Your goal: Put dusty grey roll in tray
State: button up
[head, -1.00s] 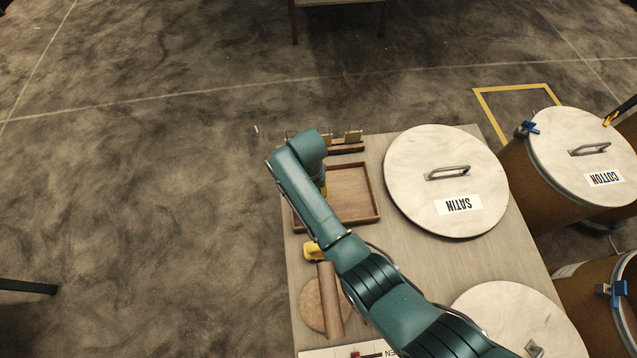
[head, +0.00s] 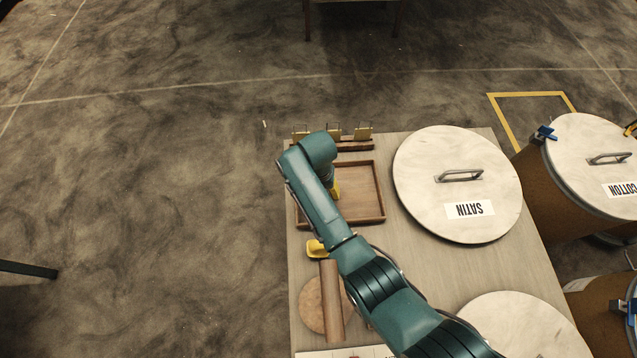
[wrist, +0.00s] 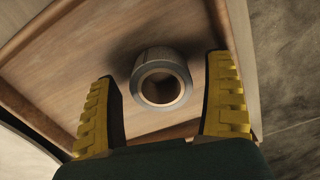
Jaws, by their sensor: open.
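The dusty grey roll (wrist: 160,60) shows in the wrist view as a short ring with a dark hole, within the wooden tray (wrist: 70,75). In the head view my arm hides the roll. The tray (head: 371,190) lies on the table there, its left part partly covered by my arm. My gripper (wrist: 163,70) is open, with its yellow fingers on either side of the roll and visible gaps between them and it. A yellow bit of the gripper (head: 335,190) shows over the tray in the head view.
A rack (head: 352,145) with yellow-topped holders stands behind the tray. A wooden cylinder (head: 331,300) lies over a round disc (head: 311,305), near a yellow object (head: 316,248). A drum lid marked SATIN (head: 455,200) is close on the right.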

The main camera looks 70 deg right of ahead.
notch_tip(320, 180, up, 4)
jog(key=p, duration=0.3)
jog(key=shift+r, duration=0.25)
jog(key=shift+f, duration=0.1)
